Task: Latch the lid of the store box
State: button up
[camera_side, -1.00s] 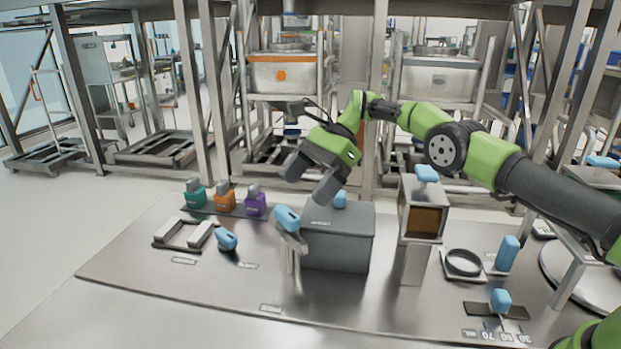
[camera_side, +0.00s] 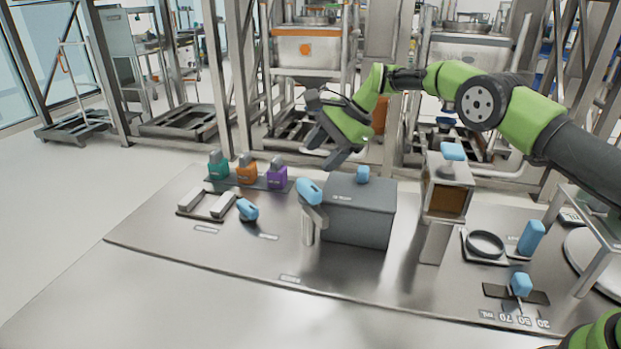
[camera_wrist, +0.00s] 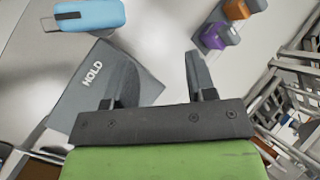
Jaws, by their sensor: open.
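The store box appears to be the dark grey box (camera_side: 358,220) in the middle of the bench. Its flat grey lid (camera_side: 345,189) lies on top, apparently down, with a blue knob (camera_side: 362,174) at the back. A blue handle (camera_side: 309,190) sits on a grey post at the box's left front. I cannot tell whether it is the latch. My gripper (camera_side: 322,150) is open and empty, above and behind the lid's left side. In the wrist view, a grey surface (camera_wrist: 75,95) marked HOLD lies left of my gripper (camera_wrist: 158,55), with a blue part (camera_wrist: 90,15) beyond it.
Teal (camera_side: 218,166), orange (camera_side: 246,170) and purple (camera_side: 277,174) blocks stand at the back left. A blue-handled piece (camera_side: 247,210) lies left of the box. A box on a post (camera_side: 446,190) and a black ring (camera_side: 486,243) stand right. The front bench is clear.

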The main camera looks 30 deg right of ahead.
notch_tip(320, 180, up, 2)
jog(key=a+n+t+h, duration=0.2)
jog(key=n+t+h, duration=0.3)
jog(key=t+h, duration=0.45)
jog(key=n+t+y, duration=0.4)
jog(key=n+t, duration=0.1)
jog(key=n, duration=0.6)
send_near(307, 182)
jog(key=w, duration=1)
jog(key=shift+a, duration=0.2)
jog(key=c, duration=0.9)
